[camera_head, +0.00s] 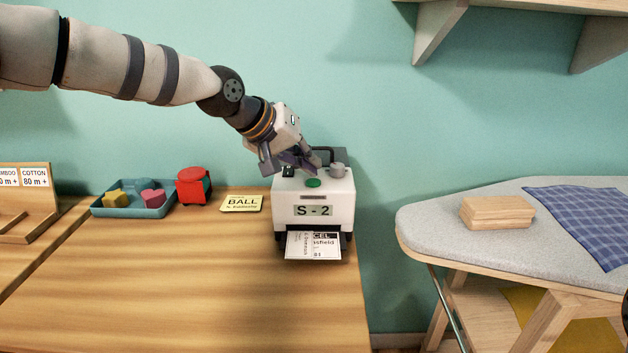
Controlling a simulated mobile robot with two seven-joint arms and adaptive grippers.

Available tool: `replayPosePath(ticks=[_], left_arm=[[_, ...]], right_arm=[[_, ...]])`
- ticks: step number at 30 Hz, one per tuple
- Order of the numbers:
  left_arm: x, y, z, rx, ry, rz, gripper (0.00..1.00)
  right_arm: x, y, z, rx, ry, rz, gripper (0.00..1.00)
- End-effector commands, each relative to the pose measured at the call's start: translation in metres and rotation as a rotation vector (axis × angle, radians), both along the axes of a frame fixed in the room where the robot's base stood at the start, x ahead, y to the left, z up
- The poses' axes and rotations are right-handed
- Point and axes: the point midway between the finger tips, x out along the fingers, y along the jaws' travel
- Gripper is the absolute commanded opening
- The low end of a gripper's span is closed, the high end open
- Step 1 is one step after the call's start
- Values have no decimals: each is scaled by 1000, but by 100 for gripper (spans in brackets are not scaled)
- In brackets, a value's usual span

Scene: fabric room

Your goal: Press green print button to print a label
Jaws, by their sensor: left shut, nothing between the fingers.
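The white label printer (342,215) stands at the back right of the wooden table, with "S - 2" on its front. The round green print button (313,183) is on its top, in plain view. A printed label (314,246) sticks out of the slot at the printer's front. My left gripper (312,170) is shut and empty, pointing down and right. Its fingertips are just above and behind the green button; I cannot tell whether they touch the printer. My right gripper is not in view.
A grey knob (338,170) and a small dark part (288,171) are on the printer's top. Left of it are a yellow "BALL" card (241,204), a red container (194,187) and a teal tray (122,211). The table front (190,290) is clear. An ironing board (440,226) stands right.

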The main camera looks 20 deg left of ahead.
Motion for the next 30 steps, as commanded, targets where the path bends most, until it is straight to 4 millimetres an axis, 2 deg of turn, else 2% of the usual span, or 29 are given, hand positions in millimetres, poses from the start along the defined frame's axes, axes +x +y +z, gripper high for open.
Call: replayPosePath(ticks=[9, 26, 30], left_arm=[[0, 0, -9, 0, 0, 0, 0], [0, 0, -12, 0, 0, 0, 0], [0, 0, -7, 1, -2, 0, 0]], right_arm=[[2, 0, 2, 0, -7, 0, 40], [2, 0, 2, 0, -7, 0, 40], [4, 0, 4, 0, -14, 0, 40]])
